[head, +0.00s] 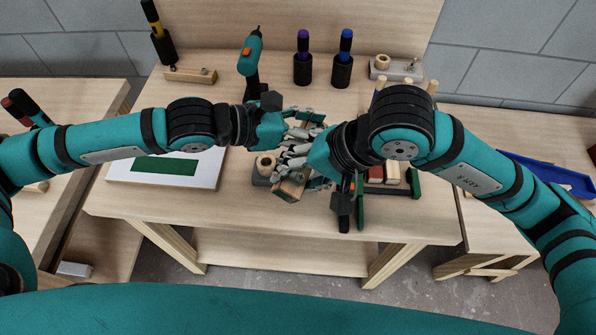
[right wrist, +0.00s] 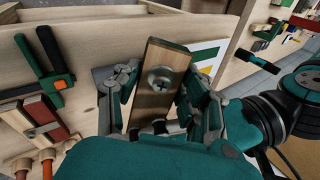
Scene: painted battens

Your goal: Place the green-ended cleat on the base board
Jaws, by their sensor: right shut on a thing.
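My right gripper (head: 308,170) is shut on a short wooden block with a screw in its face, at the middle of the table. It is the cleat (head: 290,188), and the right wrist view shows the block (right wrist: 160,85) between the fingers, with a dark green strip along its top edge. My left gripper (head: 290,128) is close against the right one; its fingers overlap it, so I cannot tell its opening. A white board with a green rectangle (head: 165,167) lies at the table's left; I cannot tell whether it is the base board.
A drill (head: 251,62) and two screwdrivers in holders (head: 302,68) stand behind. A green clamp (head: 360,205) and red, cream and green blocks (head: 392,173) are right of my grippers.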

